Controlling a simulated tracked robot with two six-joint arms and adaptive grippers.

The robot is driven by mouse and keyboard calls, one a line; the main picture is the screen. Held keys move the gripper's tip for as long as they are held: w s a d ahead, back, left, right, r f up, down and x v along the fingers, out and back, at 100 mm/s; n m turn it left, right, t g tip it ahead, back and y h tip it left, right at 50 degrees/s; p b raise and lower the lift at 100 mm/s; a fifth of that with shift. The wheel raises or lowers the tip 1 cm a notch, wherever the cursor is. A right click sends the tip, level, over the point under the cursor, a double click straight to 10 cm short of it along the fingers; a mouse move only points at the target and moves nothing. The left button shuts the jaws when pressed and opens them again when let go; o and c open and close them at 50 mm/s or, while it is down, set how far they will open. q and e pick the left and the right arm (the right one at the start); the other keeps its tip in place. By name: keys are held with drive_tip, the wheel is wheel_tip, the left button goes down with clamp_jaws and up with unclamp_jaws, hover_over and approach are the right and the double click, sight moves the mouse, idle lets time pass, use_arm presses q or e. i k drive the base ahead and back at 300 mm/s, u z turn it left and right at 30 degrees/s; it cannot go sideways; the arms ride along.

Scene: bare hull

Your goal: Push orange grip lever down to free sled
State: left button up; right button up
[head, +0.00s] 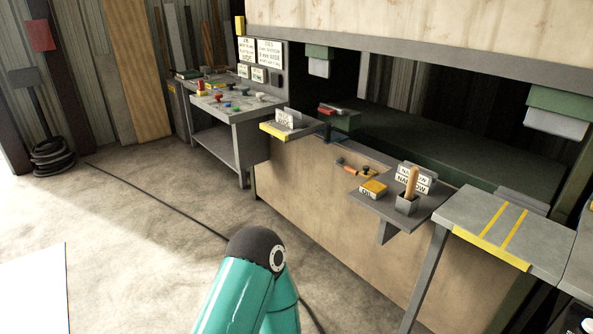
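A small lever with an orange grip (354,169) shows at the bench front, right of the middle in the head view. It lies slanted, its right end near a yellowish piece. I cannot tell which part is the sled, or whether the lever holds anything. Neither of my grippers is in view. A teal link of my arm with a dark joint shows at the bottom middle, well short of the lever.
A grey shelf (386,215) beside the lever holds a yellow block (373,188), a sign (412,178) and an upright wooden handle (412,183). A yellow-striped table (480,215) stands right. A cluttered workbench (240,108) stands back left. A dark cable (170,208) crosses open floor.

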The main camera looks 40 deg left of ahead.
sight(339, 162)
drive_tip(key=z, duration=0.3)
drive_tip(key=i, duration=0.15)
drive_tip(key=u, duration=1.05)
drive_tip(key=k, duration=0.55)
drive_tip(key=u, duration=0.5)
drive_tip(key=i, duration=1.45)
drive_tip(key=z, duration=0.4)
